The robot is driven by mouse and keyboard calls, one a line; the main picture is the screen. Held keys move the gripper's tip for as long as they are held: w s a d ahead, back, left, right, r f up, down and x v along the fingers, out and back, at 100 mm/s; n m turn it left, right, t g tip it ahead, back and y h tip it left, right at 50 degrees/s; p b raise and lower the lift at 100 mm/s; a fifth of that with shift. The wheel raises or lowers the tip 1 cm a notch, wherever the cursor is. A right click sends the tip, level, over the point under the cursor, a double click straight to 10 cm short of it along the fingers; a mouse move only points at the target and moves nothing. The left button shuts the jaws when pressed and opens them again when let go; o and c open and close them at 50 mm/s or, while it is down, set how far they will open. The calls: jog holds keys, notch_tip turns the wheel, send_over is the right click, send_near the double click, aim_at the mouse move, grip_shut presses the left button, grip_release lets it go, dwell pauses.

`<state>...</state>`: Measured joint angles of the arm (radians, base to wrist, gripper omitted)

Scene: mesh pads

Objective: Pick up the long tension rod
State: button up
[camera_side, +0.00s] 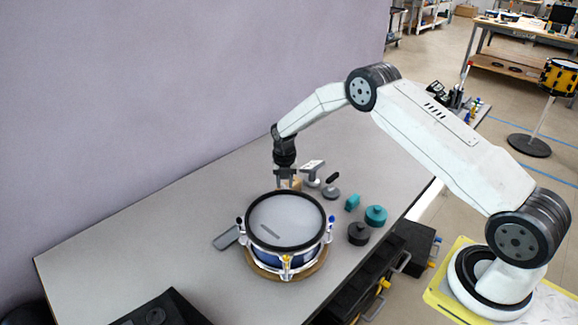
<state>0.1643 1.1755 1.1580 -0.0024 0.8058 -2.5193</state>
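My gripper (285,184) points down at the far side of the drum (283,218), just behind its black rim. Its two fingers look apart, with nothing clearly seen between them. The drum has a grey mesh head and a blue shell, and stands on a round wooden base (262,270). Lugs around its side show white, blue, yellow and red parts. I cannot make out a long tension rod for certain; it is too small or hidden. A small tan block (297,184) shows right beside the fingers, partly hidden.
Behind and right of the drum lie a silver bracket-like piece (312,169), a grey disc (330,193), teal pieces (375,215) and a black round part (358,233). A flat grey piece (226,238) lies left. A black case (160,310) is in front. The table's far left is clear.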

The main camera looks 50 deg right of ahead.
grip_shut()
jog(key=shift+r, duration=0.15)
jog(key=shift+r, duration=3.6)
